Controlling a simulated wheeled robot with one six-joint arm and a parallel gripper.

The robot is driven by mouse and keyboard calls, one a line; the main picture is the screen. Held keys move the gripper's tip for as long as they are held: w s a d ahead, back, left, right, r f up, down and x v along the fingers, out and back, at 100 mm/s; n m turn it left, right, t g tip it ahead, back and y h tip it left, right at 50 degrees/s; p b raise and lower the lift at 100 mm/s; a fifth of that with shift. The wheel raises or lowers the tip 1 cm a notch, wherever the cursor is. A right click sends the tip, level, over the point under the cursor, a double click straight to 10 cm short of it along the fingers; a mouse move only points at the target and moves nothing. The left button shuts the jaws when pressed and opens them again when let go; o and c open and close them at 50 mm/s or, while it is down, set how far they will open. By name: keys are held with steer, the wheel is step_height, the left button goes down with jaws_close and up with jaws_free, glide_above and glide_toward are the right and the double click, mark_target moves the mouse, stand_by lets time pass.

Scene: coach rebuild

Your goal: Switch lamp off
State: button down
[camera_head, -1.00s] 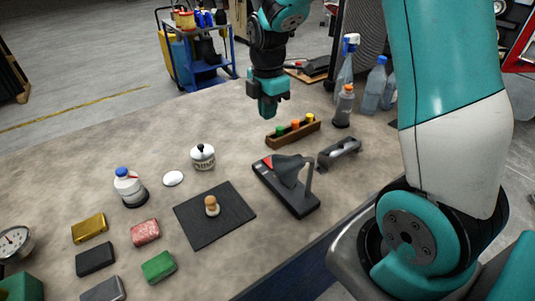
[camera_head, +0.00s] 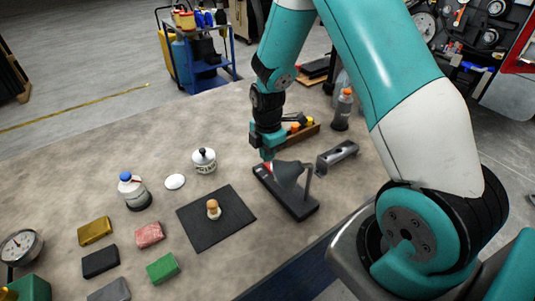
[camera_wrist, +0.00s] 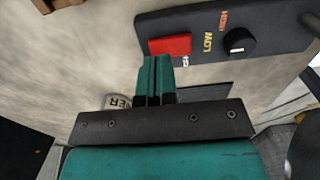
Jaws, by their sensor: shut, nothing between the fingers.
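In the wrist view the base carries a red switch (camera_wrist: 170,45), a black knob (camera_wrist: 239,41) and the words LOW and HIGH. My gripper (camera_head: 268,161) points down over the far left end of the base. In the wrist view its shut, empty green fingers (camera_wrist: 156,61) show close beside the red switch. I cannot tell whether they touch it. In the head view my gripper partly hides that end of the base.
A wooden rack (camera_head: 312,132) with coloured pegs stands behind my gripper. A grey metal holder (camera_head: 338,155) is right of the lamp. A black mat (camera_head: 190,217) with a wooden knob (camera_head: 213,210) and a white jar (camera_head: 204,160) are to the left.

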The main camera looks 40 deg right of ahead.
steer(key=shift+f, duration=0.9)
steer(key=shift+f, duration=0.3)
steer(key=shift+r, duration=0.15)
steer(key=shift+s, duration=0.1)
